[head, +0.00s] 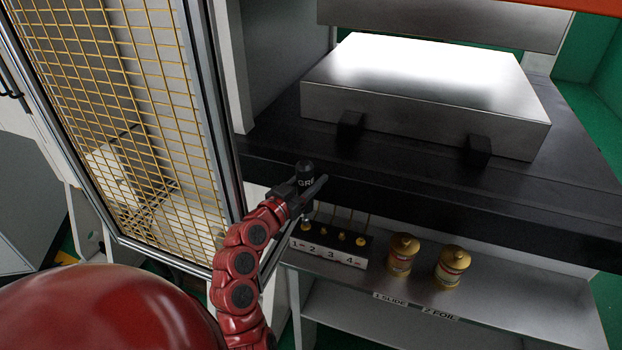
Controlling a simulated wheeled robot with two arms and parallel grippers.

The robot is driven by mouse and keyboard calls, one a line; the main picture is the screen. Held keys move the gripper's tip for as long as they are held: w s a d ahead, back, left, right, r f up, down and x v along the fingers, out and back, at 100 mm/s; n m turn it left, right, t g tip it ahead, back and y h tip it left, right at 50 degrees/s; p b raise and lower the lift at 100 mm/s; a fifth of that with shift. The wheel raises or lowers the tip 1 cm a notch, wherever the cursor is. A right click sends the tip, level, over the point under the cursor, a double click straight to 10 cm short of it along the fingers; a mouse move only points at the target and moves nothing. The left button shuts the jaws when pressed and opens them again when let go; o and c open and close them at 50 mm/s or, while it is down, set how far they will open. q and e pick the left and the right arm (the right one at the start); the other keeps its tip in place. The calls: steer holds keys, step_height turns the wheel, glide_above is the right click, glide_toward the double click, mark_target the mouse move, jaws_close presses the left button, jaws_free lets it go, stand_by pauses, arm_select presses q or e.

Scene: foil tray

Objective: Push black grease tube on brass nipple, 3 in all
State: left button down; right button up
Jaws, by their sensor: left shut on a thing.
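My left gripper (307,192) comes up from the bottom left and is shut on the black grease tube (306,171). The tube stands roughly upright with its black rounded end up, and white letters show on its side. Its lower end is mostly hidden by the gripper. Below it is a block (328,254) with a white front numbered 1 to 4 and a row of small brass nipples (342,236) on its dark top. The tube is above the left end of the row, near number 1; I cannot tell whether it touches a nipple. My right gripper is not in view.
Two brass-capped jars (401,256) (452,266) stand on the grey shelf (500,300) right of the block, behind labels "1 SLIDE" and "2 FOIL". A dark press bed edge (430,195) overhangs behind. An open yellow mesh door (130,120) stands close left of my arm.

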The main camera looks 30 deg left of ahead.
mark_target(305, 168)
arm_select(q)
step_height(305, 168, up, 5)
steer(key=shift+p, duration=0.9)
steer(key=shift+f, duration=0.1)
stand_by(0.4)
